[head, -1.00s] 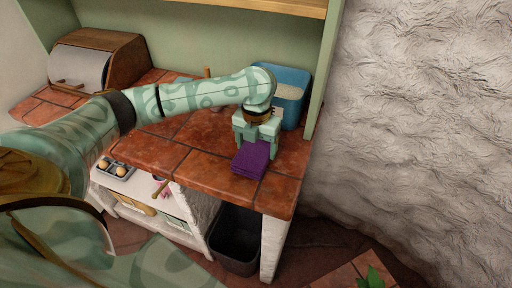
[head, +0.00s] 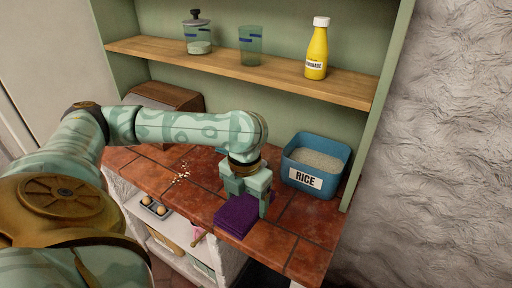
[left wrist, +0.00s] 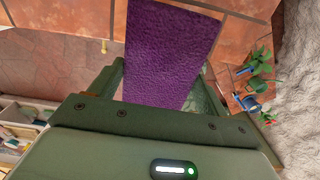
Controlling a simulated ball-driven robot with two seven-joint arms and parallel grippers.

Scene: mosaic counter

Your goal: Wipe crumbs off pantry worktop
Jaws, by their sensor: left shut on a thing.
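My left gripper (head: 246,192) is low over the tiled worktop (head: 305,255) near its front edge. It is shut on a folded purple cloth (head: 236,217). The cloth also fills the middle of the left wrist view (left wrist: 170,50), between the fingers. In the head view the cloth looks to be at the worktop's surface, but I cannot tell whether it touches. Pale crumbs (head: 183,171) lie in a small patch on the tiles to the left of the gripper. My right gripper is not in view.
A blue tub labelled RICE (head: 315,165) stands right of the gripper. A wooden bread bin (head: 165,97) is at the back left. A shelf (head: 230,62) above holds a jar (head: 198,35), a glass (head: 250,45) and a yellow bottle (head: 317,48). An egg tray (head: 153,207) sits below the worktop.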

